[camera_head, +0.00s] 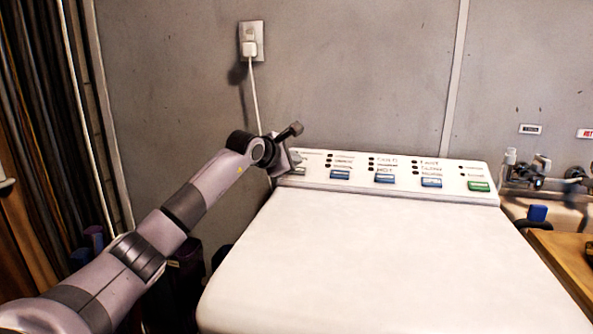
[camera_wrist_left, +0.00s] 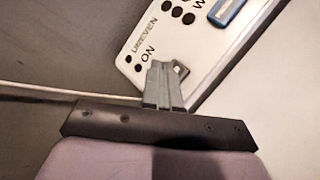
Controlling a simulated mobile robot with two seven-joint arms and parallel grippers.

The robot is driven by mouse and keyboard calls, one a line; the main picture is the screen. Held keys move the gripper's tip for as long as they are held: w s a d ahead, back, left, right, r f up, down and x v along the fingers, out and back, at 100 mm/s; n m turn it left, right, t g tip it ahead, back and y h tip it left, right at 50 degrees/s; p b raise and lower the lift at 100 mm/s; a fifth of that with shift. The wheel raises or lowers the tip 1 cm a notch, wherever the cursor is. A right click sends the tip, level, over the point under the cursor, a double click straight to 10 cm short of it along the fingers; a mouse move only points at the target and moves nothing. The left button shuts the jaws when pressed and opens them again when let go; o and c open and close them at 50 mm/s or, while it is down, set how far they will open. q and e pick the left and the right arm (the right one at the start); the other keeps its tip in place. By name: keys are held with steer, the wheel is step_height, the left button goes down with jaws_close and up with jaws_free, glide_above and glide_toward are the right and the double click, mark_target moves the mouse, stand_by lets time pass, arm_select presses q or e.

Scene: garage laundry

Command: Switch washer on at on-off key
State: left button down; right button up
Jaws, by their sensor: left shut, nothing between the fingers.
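The white washer (camera_head: 375,255) stands in front of me with its lid closed. Its control panel (camera_head: 445,171) runs along the back edge and carries a row of blue keys and a green key (camera_head: 479,186) at the right end. My left gripper (camera_head: 296,161) is shut and empty at the panel's left end. In the left wrist view its closed fingertips (camera_wrist_left: 164,72) lie over the panel (camera_wrist_left: 172,45) beside the "ON" label. The on-off key there is mostly hidden by the fingers; I cannot tell whether they touch it. My right gripper is out of view.
A wall outlet (camera_head: 251,42) with a plug and white cord is above the panel's left end. Taps (camera_head: 527,168) and a wooden surface (camera_head: 570,257) are at the right. The washer lid is clear.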

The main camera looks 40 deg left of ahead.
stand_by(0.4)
arm_select(q)
steer(key=shift+w+a+f, duration=0.1)
steer(key=shift+w+f, duration=0.05)
steer(key=shift+f, duration=0.25)
steer(key=shift+w+f, duration=0.15)
steer(key=shift+f, duration=0.55)
stand_by(1.1)
steer(key=shift+r, duration=0.15)
steer(key=shift+r, duration=0.4)
steer(key=shift+s+r, duration=0.25)
steer(key=shift+s, duration=0.05)
steer(key=shift+r, duration=0.1)
steer(key=shift+s+d+r+p, duration=0.25)
steer(key=shift+r+p, duration=0.25)
steer(key=shift+r, duration=0.25)
steer(key=shift+s+d+r+p, duration=0.1)
steer(key=shift+s+r+p, duration=0.3)
steer(key=shift+r, duration=0.4)
steer(key=shift+s+d+r+p, duration=0.2)
steer(key=shift+r+p, duration=0.35)
steer(key=shift+r, duration=0.2)
